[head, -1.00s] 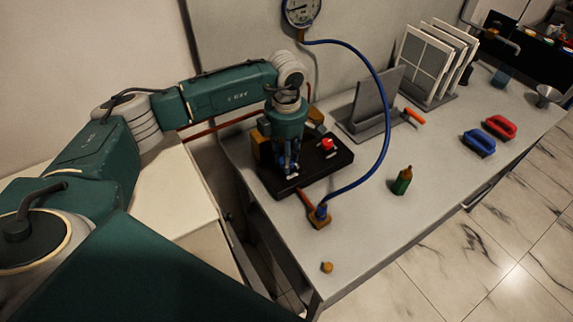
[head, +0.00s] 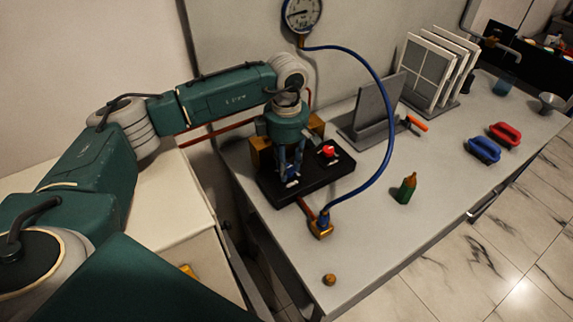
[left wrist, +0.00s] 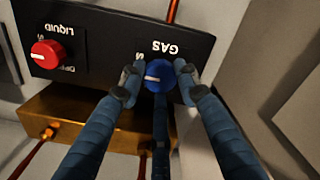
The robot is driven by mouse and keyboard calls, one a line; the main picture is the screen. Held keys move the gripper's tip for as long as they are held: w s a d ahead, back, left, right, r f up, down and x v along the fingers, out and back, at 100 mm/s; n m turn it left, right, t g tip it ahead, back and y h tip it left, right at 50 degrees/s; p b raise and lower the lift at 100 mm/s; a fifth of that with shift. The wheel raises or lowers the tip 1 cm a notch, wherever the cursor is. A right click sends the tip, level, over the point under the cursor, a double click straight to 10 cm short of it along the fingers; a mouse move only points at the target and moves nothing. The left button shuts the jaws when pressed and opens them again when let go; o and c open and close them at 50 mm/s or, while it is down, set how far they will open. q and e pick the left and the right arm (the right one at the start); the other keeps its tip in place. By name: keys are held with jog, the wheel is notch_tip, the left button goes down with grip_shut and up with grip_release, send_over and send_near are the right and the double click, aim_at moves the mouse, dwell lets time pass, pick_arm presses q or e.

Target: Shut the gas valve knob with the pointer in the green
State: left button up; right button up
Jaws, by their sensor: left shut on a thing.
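The blue gas knob (left wrist: 158,75) with a white pointer line sits on the black panel (left wrist: 95,45) under the word GAS. My left gripper (left wrist: 159,82) is shut on it, one finger on each side. In the head view the left gripper (head: 290,176) reaches down to the black box, and its fingers mostly hide the knob. The white line lies roughly sideways in the left wrist view. The round gauge (head: 301,13) hangs on the wall, cut by the top edge; its dark needle points leftward, but its colour zones are too small to tell. My right gripper is not in view.
A red LIQUID knob (left wrist: 47,54) sits on the same panel. A blue hose (head: 385,120) arcs from the gauge to a brass fitting (head: 320,228). A green bottle (head: 407,188), brushes and a panel rack (head: 433,66) stand to the right. The bench front is mostly clear.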

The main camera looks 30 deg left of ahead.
pick_arm(q)
jog(key=o, duration=1.1)
jog(key=shift+r, duration=0.1)
jog(key=shift+o, duration=0.2)
jog(key=shift+r, duration=0.1)
notch_tip(320, 180, up, 12)
dwell(0.8)
